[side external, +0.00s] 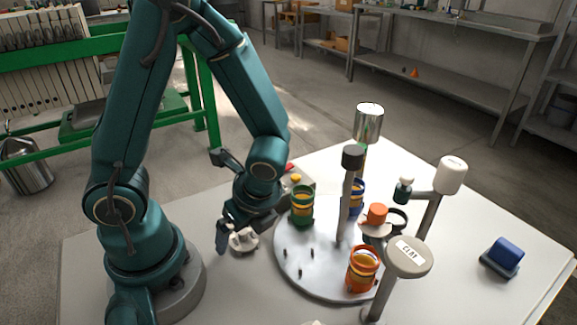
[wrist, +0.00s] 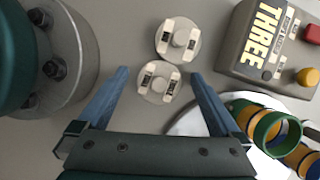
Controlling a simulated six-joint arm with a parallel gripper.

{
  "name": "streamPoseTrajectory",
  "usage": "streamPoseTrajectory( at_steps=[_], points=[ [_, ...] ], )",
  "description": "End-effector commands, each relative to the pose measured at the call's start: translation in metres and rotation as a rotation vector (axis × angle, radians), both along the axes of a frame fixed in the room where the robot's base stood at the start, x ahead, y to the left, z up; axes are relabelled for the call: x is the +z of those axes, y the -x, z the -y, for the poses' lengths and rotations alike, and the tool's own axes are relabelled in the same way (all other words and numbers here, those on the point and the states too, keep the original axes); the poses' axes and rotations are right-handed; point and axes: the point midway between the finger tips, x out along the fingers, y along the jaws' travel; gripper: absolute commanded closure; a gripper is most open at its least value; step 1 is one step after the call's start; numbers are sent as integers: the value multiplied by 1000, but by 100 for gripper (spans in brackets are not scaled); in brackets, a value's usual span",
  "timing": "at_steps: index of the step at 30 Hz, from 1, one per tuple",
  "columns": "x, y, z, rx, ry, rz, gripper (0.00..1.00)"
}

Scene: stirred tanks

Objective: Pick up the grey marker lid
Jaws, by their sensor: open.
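Two small round lids with centre knobs and pale labelled tabs lie on the table, almost touching. In the wrist view the nearer lid (wrist: 158,95) is between my fingertips, and the farther lid (wrist: 165,52) is just beyond them. Both look pale grey, and I cannot tell for sure which is the grey marker lid. My gripper (wrist: 158,73) is open, with its blue fingers on either side of the nearer lid, not visibly touching it. In the side view my gripper (side external: 237,233) is low over the table, partly hiding the pale lids (side external: 244,241).
A grey box marked THREE (wrist: 262,50) with red and yellow buttons stands right of the lids. A round turntable (side external: 312,262) carries green, blue and orange ringed holders and a post. A CLAY paddle (side external: 408,258) and blue block (side external: 502,254) are farther right.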

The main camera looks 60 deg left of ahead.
Motion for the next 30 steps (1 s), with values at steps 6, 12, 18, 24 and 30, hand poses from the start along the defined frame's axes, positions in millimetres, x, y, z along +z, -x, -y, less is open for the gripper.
streamPoseTrajectory(
  at_steps=[6, 12, 18, 24, 30],
  points=[
    [0, 0, 0, 0, 0, 0, 27],
    [0, 0, 0, 1, 0, 1, 84],
    [1, 0, 0, 1, 0, 1, 84],
    [6, -1, 0, 0, -2, 3, 84],
    [24, -1, 0, 3, 2, 7, 84]
  ],
)
